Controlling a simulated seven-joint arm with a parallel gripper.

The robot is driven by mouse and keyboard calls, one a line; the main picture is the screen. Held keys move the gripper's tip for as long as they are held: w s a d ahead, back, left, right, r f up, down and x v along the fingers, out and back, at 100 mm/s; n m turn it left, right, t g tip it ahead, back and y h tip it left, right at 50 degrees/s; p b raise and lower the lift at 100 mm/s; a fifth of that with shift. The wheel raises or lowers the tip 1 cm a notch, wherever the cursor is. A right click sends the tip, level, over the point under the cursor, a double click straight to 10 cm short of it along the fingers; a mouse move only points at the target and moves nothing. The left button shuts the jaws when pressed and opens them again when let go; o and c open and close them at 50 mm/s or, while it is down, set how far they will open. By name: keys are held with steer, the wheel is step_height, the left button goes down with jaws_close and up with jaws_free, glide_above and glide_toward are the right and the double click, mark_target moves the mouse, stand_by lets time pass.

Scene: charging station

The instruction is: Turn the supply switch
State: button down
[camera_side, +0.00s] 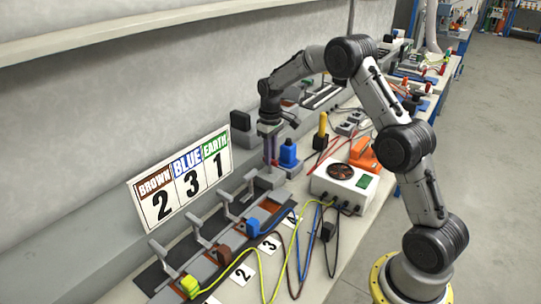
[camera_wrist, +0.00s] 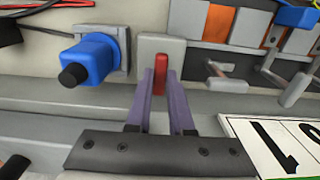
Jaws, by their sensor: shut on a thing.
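The supply switch is a grey box (camera_wrist: 176,47) with a red lever (camera_wrist: 160,72), in the upper middle of the wrist view. In the side view the grey box (camera_side: 269,180) sits on the bench below my gripper (camera_side: 269,158). In the wrist view the two purple fingers of my gripper (camera_wrist: 160,88) stand on either side of the red lever and are closed on it. The lever looks upright in the wrist view. The fingers hide part of the box and lever.
Clamp levers and coloured connectors (camera_side: 253,225) line the bench. A number card (camera_side: 180,180) leans at the wall. A white supply unit (camera_side: 343,188) with cables (camera_side: 290,240) stands to the right.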

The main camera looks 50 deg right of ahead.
steer(key=shift+r+m, duration=0.1)
steer(key=shift+m, duration=0.2)
steer(key=m, duration=0.3)
steer(key=shift+m, duration=0.4)
steer(key=m, duration=0.9)
steer(key=shift+m, duration=2.2)
steer(key=c, duration=0.8)
jaws_free()
